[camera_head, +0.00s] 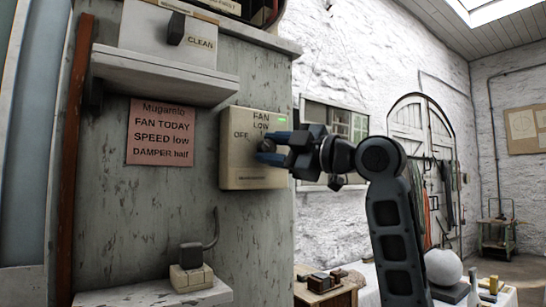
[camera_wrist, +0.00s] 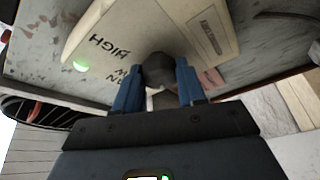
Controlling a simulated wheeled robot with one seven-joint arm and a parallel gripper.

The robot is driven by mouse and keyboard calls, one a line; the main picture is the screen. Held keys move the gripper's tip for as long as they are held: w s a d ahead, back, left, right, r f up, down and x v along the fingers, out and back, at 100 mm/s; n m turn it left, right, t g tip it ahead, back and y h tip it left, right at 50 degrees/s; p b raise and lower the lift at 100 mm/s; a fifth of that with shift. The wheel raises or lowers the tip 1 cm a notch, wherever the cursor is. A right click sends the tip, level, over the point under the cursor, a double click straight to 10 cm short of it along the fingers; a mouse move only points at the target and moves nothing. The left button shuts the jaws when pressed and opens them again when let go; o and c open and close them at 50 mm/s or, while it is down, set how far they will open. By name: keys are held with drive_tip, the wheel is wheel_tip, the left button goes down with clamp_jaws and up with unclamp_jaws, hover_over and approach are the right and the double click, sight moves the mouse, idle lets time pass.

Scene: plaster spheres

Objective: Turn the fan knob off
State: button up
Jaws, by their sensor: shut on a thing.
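The fan control box (camera_head: 240,178) is a cream panel on the worn grey board, marked FAN, LOW and OFF. A green light (camera_head: 281,120) glows at its upper right. It also glows in the wrist view (camera_wrist: 81,66), where HIGH is readable too. My gripper (camera_head: 272,147) reaches in from the right at the panel. In the wrist view my gripper (camera_wrist: 158,88) has its blue fingers on both sides of the dark round fan knob (camera_wrist: 158,68), shut on it. The fingers partly cover the knob in the head view, and I cannot tell which mark it points to.
A pink note (camera_head: 160,133) reads FAN TODAY, SPEED low, DAMPER half. A shelf (camera_head: 165,77) juts out at upper left, below a CLEAN switch (camera_head: 176,28). A small switch block (camera_head: 191,268) stands on a lower ledge. A wooden box (camera_head: 327,290) and a pale sphere (camera_head: 443,266) are lower right.

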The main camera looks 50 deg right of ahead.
drive_tip(key=shift+n+g, duration=0.4)
drive_tip(key=shift+n, duration=0.3)
drive_tip(key=o, duration=1.1)
drive_tip(key=shift+c, duration=0.2)
drive_tip(key=s+b, duration=0.1)
drive_tip(key=s, duration=0.6)
drive_tip(key=shift+s+d+f+b, duration=0.3)
drive_tip(key=shift+s+d+f, duration=0.05)
drive_tip(key=shift+d+f, duration=0.05)
